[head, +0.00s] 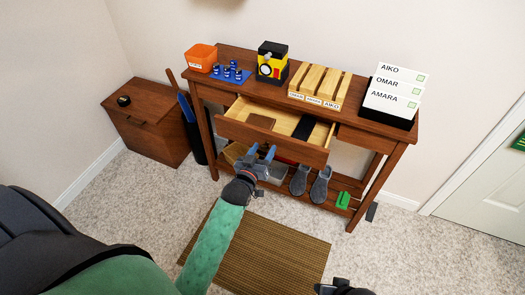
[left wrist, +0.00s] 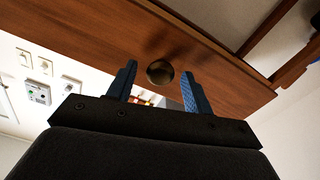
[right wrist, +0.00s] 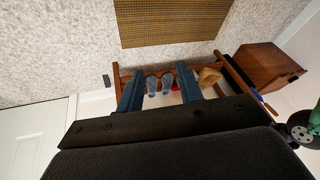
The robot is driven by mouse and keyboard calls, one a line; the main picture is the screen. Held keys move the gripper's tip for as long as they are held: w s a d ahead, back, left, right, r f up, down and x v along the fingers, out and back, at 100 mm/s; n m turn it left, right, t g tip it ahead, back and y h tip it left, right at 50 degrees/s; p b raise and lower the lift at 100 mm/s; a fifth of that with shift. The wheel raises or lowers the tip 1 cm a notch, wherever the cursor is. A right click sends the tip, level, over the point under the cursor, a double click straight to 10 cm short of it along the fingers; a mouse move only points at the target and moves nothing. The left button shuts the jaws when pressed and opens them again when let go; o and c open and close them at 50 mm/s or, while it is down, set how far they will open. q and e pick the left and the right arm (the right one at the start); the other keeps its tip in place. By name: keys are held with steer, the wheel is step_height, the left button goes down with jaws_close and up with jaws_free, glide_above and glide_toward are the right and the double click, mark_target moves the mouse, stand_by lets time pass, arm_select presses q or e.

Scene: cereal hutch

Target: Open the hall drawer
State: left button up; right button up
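The hall drawer (head: 300,147) is pulled out from the wooden hall table (head: 222,66). Inside it a brown flat item (head: 261,121) and a black flat item (head: 304,126) show. My left gripper (head: 264,154) is at the drawer front. In the left wrist view its blue fingers stand apart, one on each side of the round dark knob (left wrist: 159,72), with gaps between knob and fingers. The knob is hidden in the head view. My right gripper (right wrist: 158,75) is open and empty, away from the table; only a bit of it shows at the head view's bottom edge.
Grey shoes (head: 320,184) sit on the lower shelf. A brown cabinet (head: 146,125) stands left. A mat (head: 270,245) lies in front.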

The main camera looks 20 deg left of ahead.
arm_select(q)
steer(key=shift+s+f, duration=0.1)
steer(key=shift+s, duration=0.45)
steer(key=s+b, duration=0.1)
steer(key=s, duration=0.5)
steer(key=shift+s+a, duration=0.15)
steer(key=shift+s, duration=0.2)
arm_select(e)
steer(key=shift+w+a+f, duration=0.2)
steer(key=shift+a+f, duration=0.2)
steer(key=shift+f, duration=0.2)
steer(key=shift+w+a+f, duration=0.15)
steer(key=shift+a+f, duration=0.2)
steer(key=shift+f, duration=0.25)
steer(key=shift+s, duration=0.1)
